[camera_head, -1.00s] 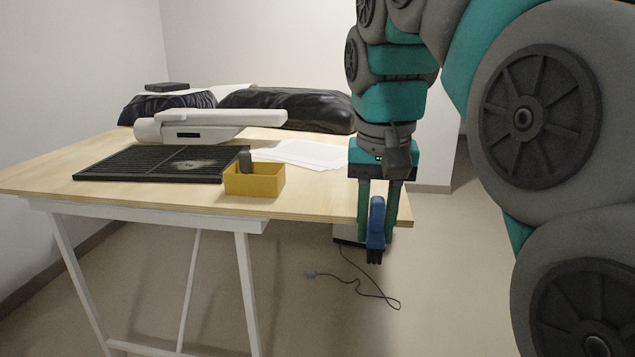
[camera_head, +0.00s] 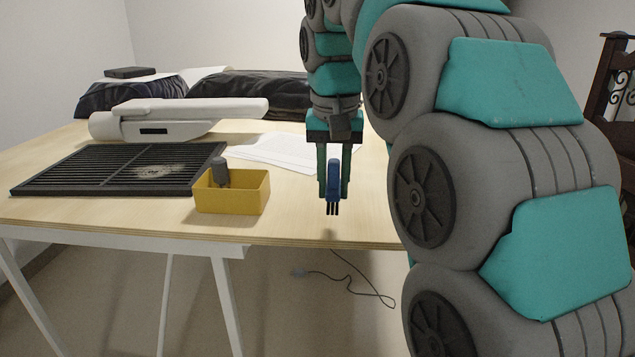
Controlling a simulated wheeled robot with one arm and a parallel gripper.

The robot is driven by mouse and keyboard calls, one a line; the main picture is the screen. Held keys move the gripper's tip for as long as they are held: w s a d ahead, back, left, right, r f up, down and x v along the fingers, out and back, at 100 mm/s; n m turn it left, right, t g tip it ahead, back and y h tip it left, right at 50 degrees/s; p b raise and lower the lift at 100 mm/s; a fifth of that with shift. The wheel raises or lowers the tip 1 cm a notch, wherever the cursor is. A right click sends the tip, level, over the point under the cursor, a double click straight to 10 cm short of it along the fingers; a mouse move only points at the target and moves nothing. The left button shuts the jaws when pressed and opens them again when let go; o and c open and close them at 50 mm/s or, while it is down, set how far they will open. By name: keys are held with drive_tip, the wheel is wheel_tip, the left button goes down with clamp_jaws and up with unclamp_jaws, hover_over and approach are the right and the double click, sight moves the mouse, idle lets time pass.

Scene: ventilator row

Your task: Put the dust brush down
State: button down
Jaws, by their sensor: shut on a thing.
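The dust brush (camera_head: 333,174) has a blue body with dark bristles pointing down. My gripper (camera_head: 333,182) is shut on it. The brush hangs upright over the front right part of the wooden table (camera_head: 300,222), right of the yellow bin. A dark shadow lies on the table just below the bristles, so the brush appears to be a little above the top. My arm hides the table's right end.
The yellow bin (camera_head: 232,200) holds a dark grey object (camera_head: 220,172). A black slatted grille (camera_head: 85,172) with a dusty patch lies left of it. Behind are white papers (camera_head: 275,150), a white device (camera_head: 180,118) and black bags (camera_head: 255,92). Bare wood lies between bin and gripper.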

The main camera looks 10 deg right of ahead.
drive_tip(key=w, duration=0.5)
drive_tip(key=w+p, duration=0.1)
drive_tip(key=w, duration=0.1)
drive_tip(key=shift+w+a+f, duration=0.15)
drive_tip(key=shift+w+f, duration=0.25)
drive_tip(key=shift+f, duration=1.75)
drive_tip(key=shift+f, duration=0.1)
drive_tip(key=shift+f, duration=0.1)
drive_tip(key=c, duration=0.7)
unclamp_jaws()
drive_tip(key=shift+o, duration=0.2)
drive_tip(key=shift+r, duration=0.2)
